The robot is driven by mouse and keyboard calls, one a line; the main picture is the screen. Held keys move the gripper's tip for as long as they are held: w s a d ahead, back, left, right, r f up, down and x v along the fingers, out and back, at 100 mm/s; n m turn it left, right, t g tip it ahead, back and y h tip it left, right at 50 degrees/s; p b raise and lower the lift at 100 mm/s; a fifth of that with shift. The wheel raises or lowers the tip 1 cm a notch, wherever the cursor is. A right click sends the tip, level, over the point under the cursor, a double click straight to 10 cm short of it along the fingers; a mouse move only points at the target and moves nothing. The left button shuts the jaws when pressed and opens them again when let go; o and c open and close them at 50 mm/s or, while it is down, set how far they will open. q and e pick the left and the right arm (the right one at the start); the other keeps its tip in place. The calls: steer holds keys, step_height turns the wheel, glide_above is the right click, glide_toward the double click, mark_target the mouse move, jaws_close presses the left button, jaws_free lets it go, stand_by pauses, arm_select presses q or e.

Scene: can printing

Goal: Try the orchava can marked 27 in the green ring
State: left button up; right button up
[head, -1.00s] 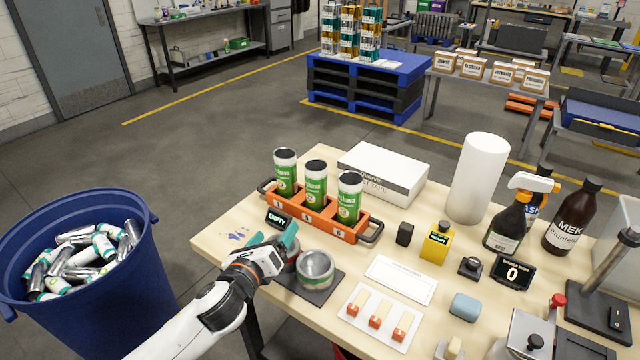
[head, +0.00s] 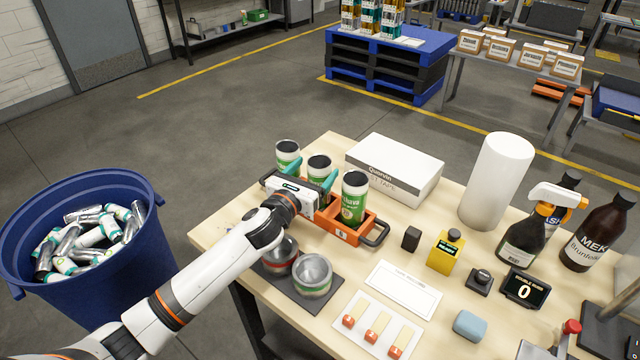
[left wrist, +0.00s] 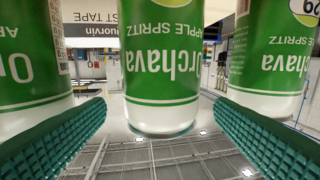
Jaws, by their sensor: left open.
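Three green-and-white Orchava cans stand in an orange carrier (head: 345,236): a left can (head: 287,148), a middle can (head: 319,162) and a right can (head: 354,200). My left gripper (head: 315,177) is open at the carrier, its teal fingers either side of the middle can. In the left wrist view the cans appear upside down; the middle can (left wrist: 160,60) lies between the open fingers (left wrist: 160,145). The can on that view's right (left wrist: 268,60) shows 29; I see no 27. A green-banded ring (head: 313,284) and a red ring (head: 280,250) sit on a dark mat (head: 302,303).
A blue bin (head: 80,290) full of cans stands left of the table. A white box (head: 394,168) and a white roll (head: 496,180) are behind. A yellow bottle (head: 445,252), white card (head: 402,288) and counter reading 0 (head: 522,288) are to the right.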

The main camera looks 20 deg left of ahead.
mark_target(322, 163)
arm_select(q)
steer(key=w, duration=0.2)
steer(key=w+p, duration=0.1)
steer(key=w, duration=0.1)
steer(key=shift+w+d+f, duration=0.1)
steer(key=shift+d+f, duration=0.1)
steer(key=shift+d, duration=0.15)
steer(key=shift+w+d+f, duration=0.1)
steer(key=shift+w, duration=0.2)
arm_select(e)
steer(key=shift+w+a+r, duration=0.1)
steer(key=shift+w+r, duration=0.55)
steer(key=shift+w, duration=0.25)
arm_select(q)
steer(key=shift+s, duration=0.1)
steer(key=c, duration=1.3)
arm_select(e)
steer(key=shift+s, duration=0.2)
